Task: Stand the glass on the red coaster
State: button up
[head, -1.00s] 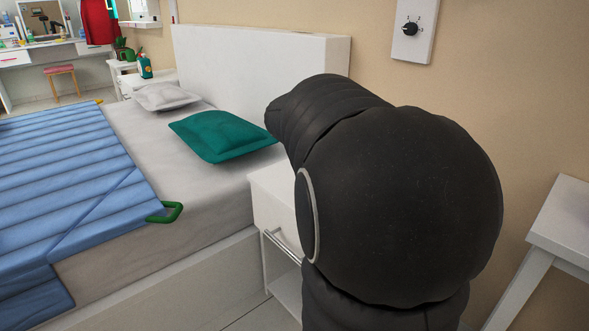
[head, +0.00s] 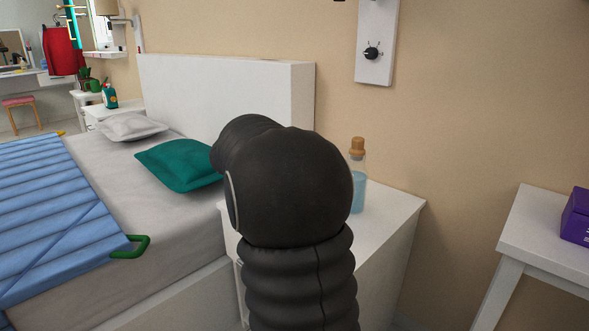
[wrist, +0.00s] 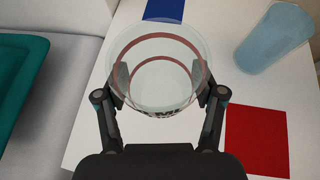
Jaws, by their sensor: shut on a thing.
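In the wrist view my gripper (wrist: 162,86) is shut on a clear glass (wrist: 158,60) with reddish rings and some dark lettering. I look into the glass from above. The red coaster (wrist: 257,141) lies flat on the white nightstand top, to the lower right of the glass and outside the right finger. Nothing stands on the red coaster in the part that shows. In the head view my own arm hides the gripper, the glass and the coaster.
A corked bottle of blue liquid (head: 358,185) stands on the nightstand (head: 385,215); it also shows in the wrist view (wrist: 272,40). A blue coaster (wrist: 164,9) lies at the top. The bed with a green pillow (head: 180,164) adjoins on the left.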

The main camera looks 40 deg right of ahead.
jog(key=w+f, duration=0.2)
jog(key=f, duration=0.1)
jog(key=shift+w+f+b, duration=0.25)
jog(key=shift+f+b, duration=0.05)
jog(key=shift+f, duration=0.75)
jog(key=shift+f, duration=0.2)
jog(key=o, duration=1.2)
jog(key=shift+o, duration=0.2)
jog(key=shift+f+b, duration=0.1)
jog(key=shift+b, duration=0.35)
